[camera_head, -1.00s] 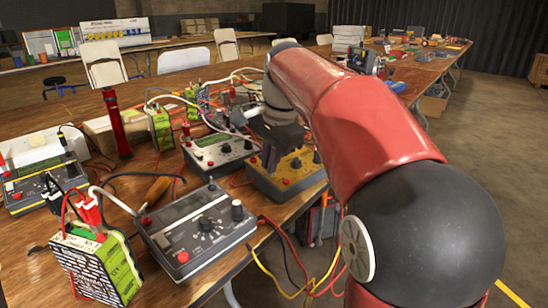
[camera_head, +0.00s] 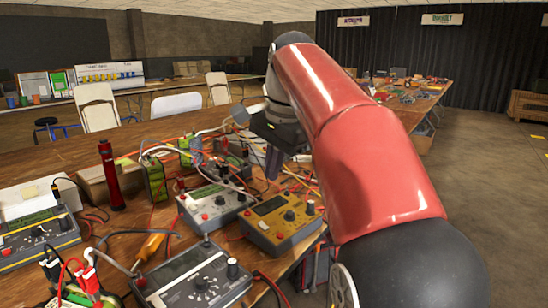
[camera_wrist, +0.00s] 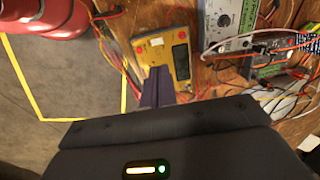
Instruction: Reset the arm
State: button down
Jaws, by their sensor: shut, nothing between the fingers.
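My arm is red with a black joint and reaches out over the wooden workbench in the head view. My gripper (camera_head: 272,162) hangs from its dark wrist above the bench, apart from the yellow meter (camera_head: 280,222) below it. In the wrist view its two purple-grey fingers (camera_wrist: 160,74) lie together, shut and empty. The yellow meter also shows there (camera_wrist: 167,45), just beyond the fingertips.
The workbench (camera_head: 60,170) is crowded with a white-faced meter (camera_head: 213,205), a large grey meter (camera_head: 195,282), a red flashlight (camera_head: 111,176) and tangled cables. Chairs (camera_head: 97,107) stand behind it. Open floor (camera_head: 490,190) lies to the right.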

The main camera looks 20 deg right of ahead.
jog(key=shift+v, duration=0.9)
jog(key=s+a+f+n+t+h, duration=0.1)
jog(key=s+a+f+n+t, duration=0.1)
jog(key=s+f+n, duration=1)
jog(key=s+f+t, duration=0.1)
jog(key=s+f, duration=0.7)
jog(key=f, duration=0.3)
jog(key=shift+s+f, duration=0.2)
jog(key=shift+s, duration=0.1)
